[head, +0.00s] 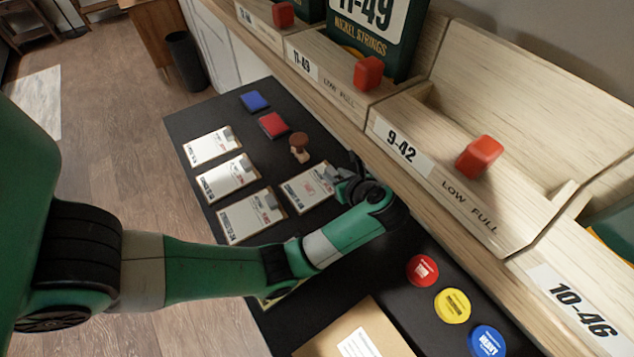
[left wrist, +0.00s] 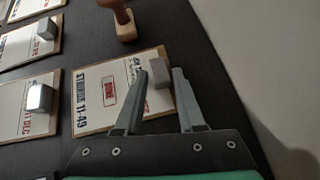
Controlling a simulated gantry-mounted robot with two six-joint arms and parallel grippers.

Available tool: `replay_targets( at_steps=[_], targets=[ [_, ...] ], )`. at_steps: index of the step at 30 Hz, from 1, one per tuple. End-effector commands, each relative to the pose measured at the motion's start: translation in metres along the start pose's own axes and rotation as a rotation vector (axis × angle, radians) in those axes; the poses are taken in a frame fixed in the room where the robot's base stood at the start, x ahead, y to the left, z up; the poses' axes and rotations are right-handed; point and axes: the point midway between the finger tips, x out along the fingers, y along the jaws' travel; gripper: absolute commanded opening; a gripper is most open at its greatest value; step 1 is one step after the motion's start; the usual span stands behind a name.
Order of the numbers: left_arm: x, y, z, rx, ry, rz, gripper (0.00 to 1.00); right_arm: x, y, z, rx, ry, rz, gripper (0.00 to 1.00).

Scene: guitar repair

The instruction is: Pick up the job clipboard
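A job clipboard (head: 303,190) with a white sheet and a light wooden edge lies on the black mat beside the wooden stamp. In the left wrist view the clipboard (left wrist: 100,92) reads "STRINGS 11-49" with a red stamped box, and its grey clip (left wrist: 160,74) shows between my fingertips. My left gripper (left wrist: 160,72) is open over the clip end; whether the fingers touch the clip cannot be told. In the head view the left gripper (head: 347,186) partly hides that end. Three more clipboards (head: 212,147) (head: 228,178) (head: 250,215) lie to the left. My right gripper is not in view.
The wooden stamp (head: 299,147), a red pad (head: 272,125) and a blue pad (head: 255,102) lie behind. Wooden bins (head: 440,185) with red blocks line the right. Red (head: 422,270), yellow (head: 452,305) and blue (head: 487,341) discs and a cardboard box (head: 325,345) are in front.

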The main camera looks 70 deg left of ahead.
Motion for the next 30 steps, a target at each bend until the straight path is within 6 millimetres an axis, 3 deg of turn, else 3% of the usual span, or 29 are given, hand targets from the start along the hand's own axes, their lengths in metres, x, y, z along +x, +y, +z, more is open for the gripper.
replay_targets(
  at_steps=[1, 6, 20, 27, 30],
  targets=[
    [0.0, 0.0, 0.0, 0.0, 0.0, 0.0, 0.28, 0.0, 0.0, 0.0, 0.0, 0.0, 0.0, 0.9],
    [0.0, 0.0, 0.0, 0.0, 0.0, 0.0, 0.0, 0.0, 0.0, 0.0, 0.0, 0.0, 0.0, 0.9],
    [-0.002, 0.0, 0.003, -0.001, 0.0, -0.001, 0.0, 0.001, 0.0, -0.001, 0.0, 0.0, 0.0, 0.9],
    [-0.021, -0.001, 0.027, -0.004, -0.001, -0.002, 0.0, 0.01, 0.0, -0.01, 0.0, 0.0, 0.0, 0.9],
    [-0.029, 0.013, 0.045, -0.005, -0.001, -0.001, 0.0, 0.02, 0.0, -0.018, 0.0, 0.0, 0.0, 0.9]
  ],
)
